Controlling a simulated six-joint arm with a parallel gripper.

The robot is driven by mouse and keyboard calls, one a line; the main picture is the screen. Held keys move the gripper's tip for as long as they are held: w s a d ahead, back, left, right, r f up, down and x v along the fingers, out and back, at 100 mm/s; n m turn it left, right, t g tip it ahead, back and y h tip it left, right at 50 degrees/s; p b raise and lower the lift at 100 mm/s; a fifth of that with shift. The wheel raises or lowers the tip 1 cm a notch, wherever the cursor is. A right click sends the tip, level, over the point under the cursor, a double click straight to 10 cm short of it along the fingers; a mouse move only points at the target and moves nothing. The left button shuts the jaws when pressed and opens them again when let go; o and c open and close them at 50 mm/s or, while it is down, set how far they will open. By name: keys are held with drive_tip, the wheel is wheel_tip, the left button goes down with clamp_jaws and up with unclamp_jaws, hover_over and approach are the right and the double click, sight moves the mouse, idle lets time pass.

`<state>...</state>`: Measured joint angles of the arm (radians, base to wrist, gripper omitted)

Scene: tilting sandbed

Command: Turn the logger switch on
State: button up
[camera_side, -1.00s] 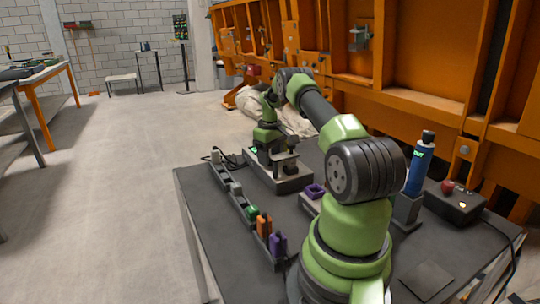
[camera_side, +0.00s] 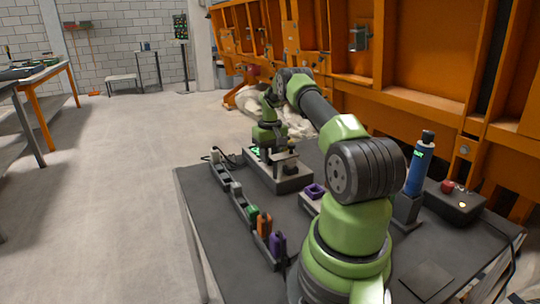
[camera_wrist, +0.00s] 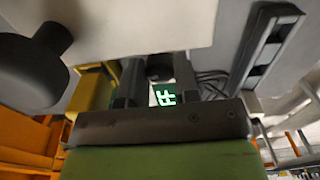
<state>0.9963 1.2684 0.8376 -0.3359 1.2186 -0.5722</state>
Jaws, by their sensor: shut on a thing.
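The logger is a grey box (camera_side: 292,184) at the far end of the dark table in the side view. A green-lit display (camera_side: 255,150) shows on its left part. In the wrist view the display (camera_wrist: 165,94) shows green letters that look like "FF", partly hidden by my gripper. My gripper (camera_side: 286,163) is down at the top of the logger. In the wrist view my gripper (camera_wrist: 157,80) is shut on a dark, rounded piece, which looks like the logger switch (camera_wrist: 160,67). The switch's exact position is hard to make out.
A dark rack (camera_side: 237,196) with several connectors runs along the table's left side. A purple ring-like part (camera_side: 314,191) lies near the middle. A blue bottle (camera_side: 419,168) and a box with a red button (camera_side: 447,187) stand at right. The orange steel frame (camera_side: 430,70) rises behind.

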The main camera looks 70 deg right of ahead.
drive_tip(key=m, duration=0.3)
drive_tip(key=shift+m, duration=2.2)
drive_tip(key=o, duration=0.9)
drive_tip(key=shift+o, duration=0.2)
drive_tip(key=shift+r, duration=0.1)
wheel_tip(320, 180, up, 10)
